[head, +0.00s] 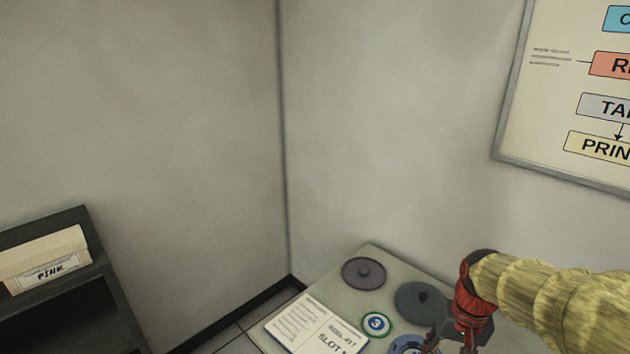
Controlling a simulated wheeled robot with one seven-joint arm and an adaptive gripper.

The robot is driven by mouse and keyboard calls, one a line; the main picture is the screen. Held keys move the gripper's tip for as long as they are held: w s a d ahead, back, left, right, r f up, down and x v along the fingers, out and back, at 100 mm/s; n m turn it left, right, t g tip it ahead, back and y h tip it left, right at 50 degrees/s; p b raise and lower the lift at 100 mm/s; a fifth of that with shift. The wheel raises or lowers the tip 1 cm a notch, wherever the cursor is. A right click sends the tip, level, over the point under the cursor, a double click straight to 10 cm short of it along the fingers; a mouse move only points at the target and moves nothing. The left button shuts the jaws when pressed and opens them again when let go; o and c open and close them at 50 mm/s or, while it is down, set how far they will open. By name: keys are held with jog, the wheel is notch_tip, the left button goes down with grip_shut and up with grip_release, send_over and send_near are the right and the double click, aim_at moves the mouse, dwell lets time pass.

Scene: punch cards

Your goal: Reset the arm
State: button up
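My arm, in a yellowish ribbed sleeve, reaches in from the right edge of the head view. It ends in my red and dark gripper (452,345), which points down over the table at the bottom edge. The fingers are cut off by the frame, so I cannot tell whether they are open or shut. I see nothing held. A blue ringed disc (408,346) lies partly in view just left of the gripper.
The corner table (352,292) carries a dark round lid (363,273), a larger dark lid (421,298), a disc marked 3 (376,324) and an open booklet (312,328). A dark shelf (75,295) holds a box labelled PINK (45,262). A flowchart board (560,100) hangs right.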

jog(key=s+a+r+n+t+b, duration=0.2)
jog(key=s+a+r+t, duration=0.3)
jog(key=s+a+r, duration=0.3)
jog(key=shift+s+r+n, duration=0.2)
jog(key=shift+s+n, duration=0.6)
jog(key=shift+s, duration=1.25)
